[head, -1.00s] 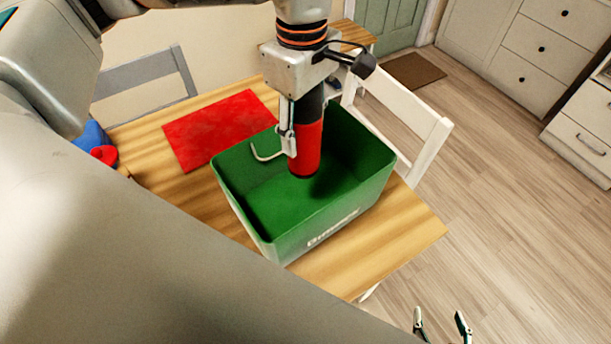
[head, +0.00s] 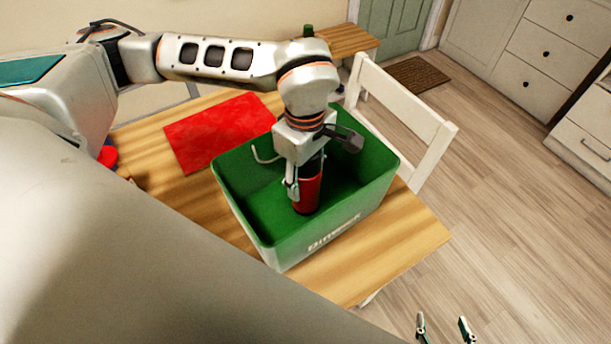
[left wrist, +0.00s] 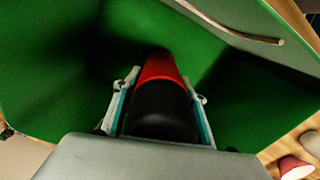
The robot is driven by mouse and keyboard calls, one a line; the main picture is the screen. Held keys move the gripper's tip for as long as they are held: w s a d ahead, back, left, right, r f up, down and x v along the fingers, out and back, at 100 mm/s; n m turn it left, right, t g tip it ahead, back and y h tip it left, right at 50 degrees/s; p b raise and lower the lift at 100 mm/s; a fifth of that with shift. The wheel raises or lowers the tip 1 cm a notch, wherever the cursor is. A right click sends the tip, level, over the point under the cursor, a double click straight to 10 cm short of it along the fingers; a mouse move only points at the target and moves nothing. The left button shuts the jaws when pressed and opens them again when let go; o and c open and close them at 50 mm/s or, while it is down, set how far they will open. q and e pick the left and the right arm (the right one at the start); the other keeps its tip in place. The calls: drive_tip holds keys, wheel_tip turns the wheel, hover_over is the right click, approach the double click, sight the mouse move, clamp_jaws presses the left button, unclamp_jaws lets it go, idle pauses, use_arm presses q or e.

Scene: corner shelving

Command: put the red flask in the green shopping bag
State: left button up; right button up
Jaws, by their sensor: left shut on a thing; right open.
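The red flask (head: 308,190) with a black upper part is upright inside the green shopping bag (head: 340,232), an open-topped box-shaped bag on the wooden table. My left gripper (head: 305,180) reaches down into the bag and is shut on the flask. In the left wrist view the flask (left wrist: 160,90) sits between the two fingers, with the bag's green walls (left wrist: 50,60) around it. I cannot tell whether its base touches the bag's floor. My right gripper (head: 442,328) is open and empty at the bottom edge, over the floor.
A red mat (head: 215,130) lies on the table (head: 400,245) behind and left of the bag. A white chair (head: 400,110) stands close to the bag's right side. A red object (head: 107,156) sits at the table's left. Floor at right is clear.

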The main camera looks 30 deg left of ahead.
use_arm(q)
drive_tip(key=o, duration=1.5)
wheel_tip(320, 180, up, 12)
drive_tip(key=shift+r+p, duration=0.1)
drive_tip(key=shift+p, duration=0.25)
drive_tip(key=shift+d, duration=0.1)
